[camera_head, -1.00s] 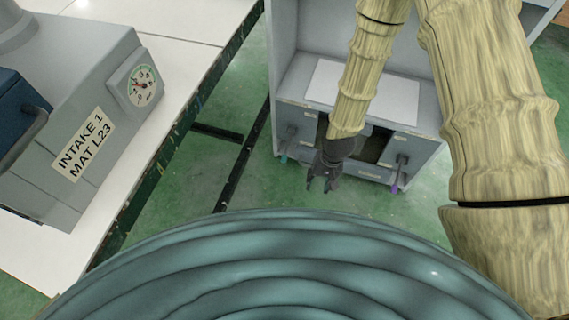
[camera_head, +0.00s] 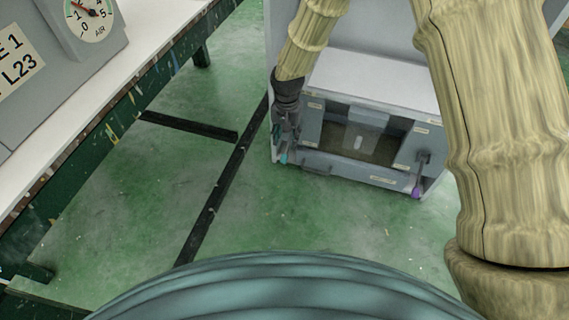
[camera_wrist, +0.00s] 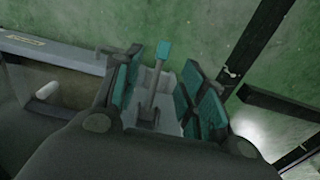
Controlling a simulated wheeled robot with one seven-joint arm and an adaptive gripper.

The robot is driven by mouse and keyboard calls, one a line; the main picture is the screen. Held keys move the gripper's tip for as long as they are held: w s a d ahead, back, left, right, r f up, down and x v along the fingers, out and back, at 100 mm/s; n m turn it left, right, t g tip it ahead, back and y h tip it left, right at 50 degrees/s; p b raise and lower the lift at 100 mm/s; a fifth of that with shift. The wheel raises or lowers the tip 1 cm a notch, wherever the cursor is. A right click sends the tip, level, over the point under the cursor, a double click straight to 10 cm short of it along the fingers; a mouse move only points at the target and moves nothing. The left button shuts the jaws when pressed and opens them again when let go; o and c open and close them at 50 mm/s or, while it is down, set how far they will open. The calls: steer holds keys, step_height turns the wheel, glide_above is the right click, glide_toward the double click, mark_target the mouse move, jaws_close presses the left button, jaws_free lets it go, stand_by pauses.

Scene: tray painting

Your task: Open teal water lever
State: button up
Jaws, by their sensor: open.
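The teal water lever (camera_head: 284,157) is at the left end of the grey cabinet's front in the head view, partly hidden by my gripper. In the wrist view the lever (camera_wrist: 163,52) shows a teal tip on a grey shaft. It stands between the two fingers, its tip reaching past them. My gripper (camera_head: 286,140) is at the cabinet's left front corner. In the wrist view my gripper (camera_wrist: 160,95) is open, its teal-padded fingers on either side of the lever. A gap shows on both sides of the shaft; whether either finger touches is unclear.
A purple-tipped lever (camera_head: 417,190) is at the right end of the grey cabinet (camera_head: 350,175), with an open recess between. A white-topped table (camera_head: 100,85) with a gauge (camera_head: 90,14) stands left. Black floor bars (camera_head: 215,200) run beside the cabinet. Green floor in front is clear.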

mark_target(285, 155)
steer(key=f+b, duration=0.2)
steer(key=f, duration=0.1)
steer(key=f+b, duration=0.2)
steer(key=f, duration=0.2)
steer(key=f+b, duration=0.1)
steer(key=f, duration=0.2)
steer(key=shift+w+a+f+b, duration=0.25)
steer(key=shift+w+f+b, duration=0.1)
steer(key=shift+w+b, duration=0.05)
steer(key=shift+c, duration=0.5)
jaws_close()
